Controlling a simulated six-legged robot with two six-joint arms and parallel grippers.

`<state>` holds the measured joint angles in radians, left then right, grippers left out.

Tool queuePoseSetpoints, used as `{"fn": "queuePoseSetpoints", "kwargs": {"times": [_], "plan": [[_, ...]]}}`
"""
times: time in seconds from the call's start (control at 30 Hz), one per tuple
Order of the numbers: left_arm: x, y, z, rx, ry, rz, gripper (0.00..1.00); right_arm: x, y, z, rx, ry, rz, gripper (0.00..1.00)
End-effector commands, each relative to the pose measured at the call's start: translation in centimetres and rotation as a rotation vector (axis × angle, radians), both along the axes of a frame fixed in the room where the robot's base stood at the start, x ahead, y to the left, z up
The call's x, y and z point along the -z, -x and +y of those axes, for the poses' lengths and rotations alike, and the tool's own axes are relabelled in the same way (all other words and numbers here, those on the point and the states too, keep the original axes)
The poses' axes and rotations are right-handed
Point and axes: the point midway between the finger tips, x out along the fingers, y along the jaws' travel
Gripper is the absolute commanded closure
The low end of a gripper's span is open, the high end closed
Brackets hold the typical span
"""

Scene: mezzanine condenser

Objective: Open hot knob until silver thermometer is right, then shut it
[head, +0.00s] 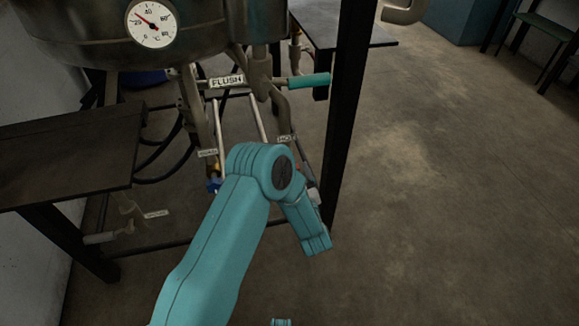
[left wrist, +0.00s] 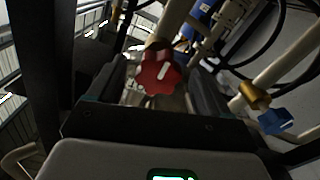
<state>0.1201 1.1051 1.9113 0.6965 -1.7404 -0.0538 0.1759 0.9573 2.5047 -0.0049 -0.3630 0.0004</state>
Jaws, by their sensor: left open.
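A round white thermometer dial (head: 151,24) is on the metal vessel at the upper left of the head view. Its red needle points up-left, between 20 and 40. A HOT label (head: 285,139) hangs on a pipe just above my left arm. In the left wrist view a red lobed knob (left wrist: 160,74) with a white mark stands between the fingers of my left gripper (left wrist: 158,92). The gripper is open; I cannot tell whether either finger touches the knob. In the head view my arm hides most of this area.
A blue knob (left wrist: 275,121) sits right of the red knob in the left wrist view. A FLUSH label (head: 227,82) and a teal valve handle (head: 309,80) are above. A dark upright post (head: 347,110) stands close on the right. A dark table (head: 70,150) is at left.

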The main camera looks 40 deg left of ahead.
Motion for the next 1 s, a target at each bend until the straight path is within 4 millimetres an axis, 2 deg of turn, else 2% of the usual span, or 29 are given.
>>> {"fn": "queuePoseSetpoints", "kwargs": {"times": [0.1,0.23,0.63,0.8,1.0], "plan": [[0.1,-1.6,1.7,-0.001,-0.001,-0.003,0.21,0.6,0.0,0.0,0.0,0.0,0.0,0.57],[0.1,-2.6,2.9,0.0,0.001,-0.002,0.21,0.9,0.0,0.0,0.0,0.0,0.0,0.57],[0.0,-3.2,3.5,0.002,0.0,0.0,0.21,0.9,0.0,0.0,0.0,0.0,0.0,0.57],[0.0,-3.2,3.5,0.002,0.0,0.0,0.75,0.9,0.0,0.0,0.0,0.0,0.0,0.57],[0.1,-3.2,3.5,0.002,0.0,0.002,0.76,0.9,0.0,0.0,0.0,0.0,0.0,0.57]]}}
